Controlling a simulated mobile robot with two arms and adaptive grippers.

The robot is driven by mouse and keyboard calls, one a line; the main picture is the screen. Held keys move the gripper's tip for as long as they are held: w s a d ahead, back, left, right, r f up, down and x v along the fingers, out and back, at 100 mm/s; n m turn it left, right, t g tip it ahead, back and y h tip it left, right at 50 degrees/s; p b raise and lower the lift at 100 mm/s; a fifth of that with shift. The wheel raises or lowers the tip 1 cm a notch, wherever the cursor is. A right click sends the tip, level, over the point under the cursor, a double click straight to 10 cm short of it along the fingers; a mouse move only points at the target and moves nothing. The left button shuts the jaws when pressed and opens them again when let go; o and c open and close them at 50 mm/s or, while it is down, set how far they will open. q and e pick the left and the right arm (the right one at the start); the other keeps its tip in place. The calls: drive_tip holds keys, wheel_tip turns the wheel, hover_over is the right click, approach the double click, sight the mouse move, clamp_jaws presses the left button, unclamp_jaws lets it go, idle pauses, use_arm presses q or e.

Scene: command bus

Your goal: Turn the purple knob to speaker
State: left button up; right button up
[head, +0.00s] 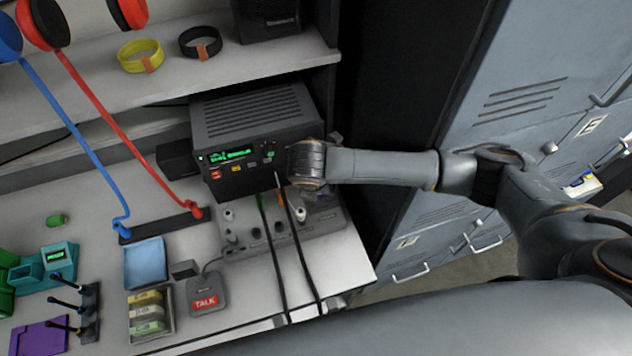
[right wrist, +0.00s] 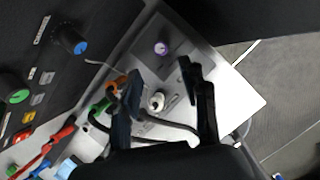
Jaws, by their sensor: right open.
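The purple knob (right wrist: 161,48) shows in the right wrist view on a grey sloped panel (right wrist: 143,57), just beyond my fingertips. Its pointer and the label wording are too small to read. My right gripper (right wrist: 158,75) is open and empty, its two dark fingers apart on either side of a line toward the knob, not touching it. A white knob (right wrist: 157,101) lies nearer, between the fingers. My left gripper is not in view.
Cables (head: 273,255) hang from the radio across the panel, and run close to my left finger in the right wrist view. The radio's blue knob (right wrist: 81,47) and green knob (right wrist: 18,96) are near. A TALK box (head: 206,293) stands on the desk; grey lockers (head: 515,100) are at right.

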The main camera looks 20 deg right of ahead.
drive_tip(key=shift+v, duration=1.5)
